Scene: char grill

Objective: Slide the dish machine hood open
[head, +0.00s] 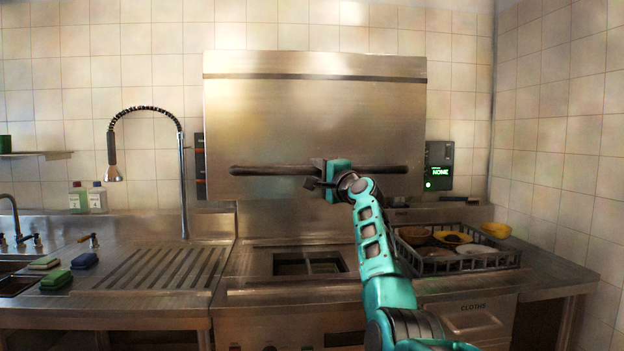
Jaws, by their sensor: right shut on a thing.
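The dish machine hood (315,115) is a large stainless steel box against the tiled wall, in the middle of the head view. It stands raised, with a wide gap between its lower edge and the counter. A long dark bar handle (270,170) runs across its lower front. My right gripper (325,175) is shut on this handle, right of its middle. The teal arm reaches up to it from the lower right and hides part of the handle and counter. My left gripper is not in view.
A dish rack (465,262) with bowls and plates stands on the right counter. A control panel (438,166) reading "NONE" is beside the hood. A spray faucet (183,190), bottles (97,198) and sponges (84,261) are on the left. The ribbed drainboard (160,268) is clear.

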